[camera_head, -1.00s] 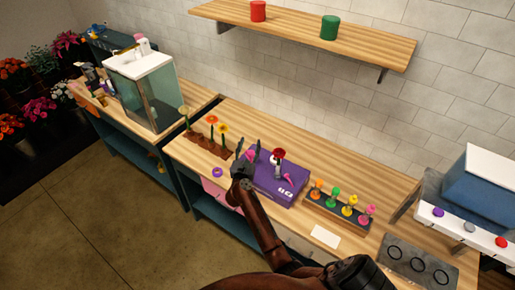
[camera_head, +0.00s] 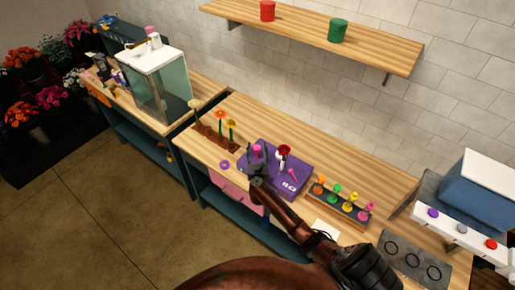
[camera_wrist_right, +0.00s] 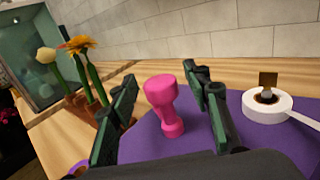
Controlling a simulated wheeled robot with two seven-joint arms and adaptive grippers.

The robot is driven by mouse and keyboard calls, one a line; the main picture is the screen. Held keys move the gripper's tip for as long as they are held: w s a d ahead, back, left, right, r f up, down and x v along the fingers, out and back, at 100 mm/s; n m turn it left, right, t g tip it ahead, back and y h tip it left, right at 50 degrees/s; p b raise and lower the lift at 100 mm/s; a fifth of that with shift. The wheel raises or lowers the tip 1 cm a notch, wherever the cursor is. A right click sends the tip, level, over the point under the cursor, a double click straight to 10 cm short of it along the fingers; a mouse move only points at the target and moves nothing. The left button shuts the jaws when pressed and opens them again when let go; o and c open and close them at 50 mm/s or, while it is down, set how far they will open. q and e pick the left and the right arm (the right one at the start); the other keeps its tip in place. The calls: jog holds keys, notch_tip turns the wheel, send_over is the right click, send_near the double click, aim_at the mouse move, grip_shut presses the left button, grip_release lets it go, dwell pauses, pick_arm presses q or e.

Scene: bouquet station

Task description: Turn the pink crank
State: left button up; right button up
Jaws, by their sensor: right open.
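The pink crank (camera_wrist_right: 164,104) stands up from the purple box in the right wrist view, with a wide rounded top and a narrower lower part. My right gripper (camera_wrist_right: 167,82) is open, with one dark green finger on each side of the crank and visible gaps between. In the head view, the purple box (camera_head: 296,188) sits on the wooden bench, and my right gripper (camera_head: 258,154) is over its left part, partly hiding the crank (camera_head: 257,147). A second pink piece (camera_head: 291,172) shows on the box's right side. My left gripper is not in view.
A white round part (camera_wrist_right: 267,106) with an arm stands right of the crank. Orange and pale flowers (camera_head: 220,128) stand left of the box, near a purple ring (camera_head: 225,164). A rack of coloured knobs (camera_head: 342,208) is to the right. A shelf (camera_head: 310,38) hangs above.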

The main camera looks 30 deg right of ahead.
jog(key=shift+c, duration=0.7)
jog(key=c, duration=0.9)
jog(key=shift+d, duration=0.15)
jog(key=shift+c, duration=0.6)
jog(key=shift+f+m+g+h+b, duration=0.15)
jog(key=shift+m+g+h+b, duration=0.15)
jog(key=shift+m+h+b, duration=0.25)
jog(key=m+g+h+b, duration=0.3)
jog(key=g+b, duration=0.1)
jog(key=b, duration=0.4)
jog(key=m+g+h+b, duration=0.4)
jog(key=b, duration=0.5)
jog(key=shift+w+a+f+g, duration=0.1)
jog(key=shift+a+f+g, duration=0.1)
jog(key=shift+g, duration=0.2)
jog(key=shift+r+m+g+b, duration=0.3)
jog(key=shift+g+b, duration=0.5)
jog(key=shift+b, duration=0.35)
jog(key=o, duration=1.2)
jog(key=shift+d, duration=0.1)
jog(key=shift+c, duration=0.2)
